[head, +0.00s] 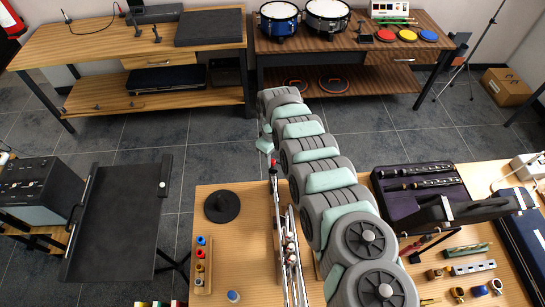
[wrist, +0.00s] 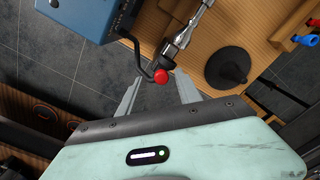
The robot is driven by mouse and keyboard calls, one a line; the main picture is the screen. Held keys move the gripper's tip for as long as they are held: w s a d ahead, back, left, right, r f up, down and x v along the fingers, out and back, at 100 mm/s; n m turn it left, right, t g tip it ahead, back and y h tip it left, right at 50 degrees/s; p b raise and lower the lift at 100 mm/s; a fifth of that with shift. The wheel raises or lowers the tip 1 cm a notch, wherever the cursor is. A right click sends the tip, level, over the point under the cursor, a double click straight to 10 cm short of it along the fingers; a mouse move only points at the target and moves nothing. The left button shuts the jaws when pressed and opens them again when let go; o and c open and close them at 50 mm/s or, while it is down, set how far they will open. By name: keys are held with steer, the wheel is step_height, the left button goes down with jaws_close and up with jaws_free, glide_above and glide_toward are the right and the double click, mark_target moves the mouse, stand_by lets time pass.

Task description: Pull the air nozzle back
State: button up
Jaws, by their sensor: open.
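In the wrist view, a red ball-shaped knob (wrist: 161,76) sits at the end of a bent black hose or lever (wrist: 137,54) beside a blue box (wrist: 78,14). It appears to belong to the air nozzle, close to the end of a silver tubular instrument (wrist: 180,38). My gripper (wrist: 160,82) is open, its pale fingers on either side of the knob. I cannot tell whether they touch it. In the head view, a small red tip shows (head: 273,167) at the far end of the silver instrument (head: 291,250). My arm hides the blue box there.
A black disc-shaped base (head: 222,206) and a rack of coloured pieces (head: 201,265) stand left on the wooden table (head: 236,282). Right of my arm are an instrument case (head: 392,209) and small parts. Tiled floor lies beyond the table edge.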

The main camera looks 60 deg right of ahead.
steer(key=shift+r, duration=0.15)
step_height(320, 180, up, 10)
steer(key=shift+r, duration=0.25)
stand_by(0.5)
steer(key=shift+r, duration=0.1)
stand_by(0.4)
